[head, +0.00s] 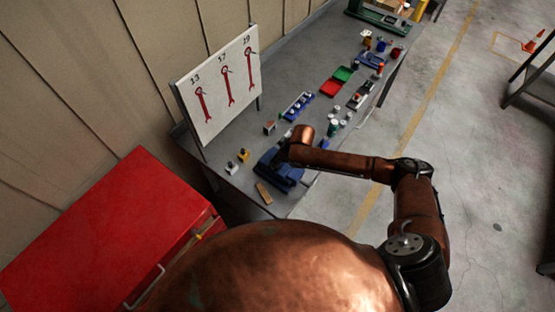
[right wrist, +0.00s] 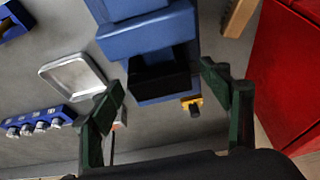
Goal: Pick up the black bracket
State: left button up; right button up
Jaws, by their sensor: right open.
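A black, block-like piece that looks like the black bracket (right wrist: 158,76) shows in the right wrist view, against a blue stepped object (right wrist: 150,36). I cannot tell whether it rests on that object or is fixed in it. My right gripper (right wrist: 165,88) is open, with one dark green finger on either side of the black piece and visible gaps between. My left gripper is not in view.
The grey bench (head: 228,190) holds a white metal tray (right wrist: 72,76), a blue socket rail (right wrist: 38,121), a yellow-and-black part (right wrist: 192,104) and a wooden strip (head: 263,193). A red cabinet (head: 110,235) stands beside it. A wrench board (head: 222,85) rises along the wall side.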

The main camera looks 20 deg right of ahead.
jog(key=shift+r, duration=0.1)
jog(key=c, duration=1.6)
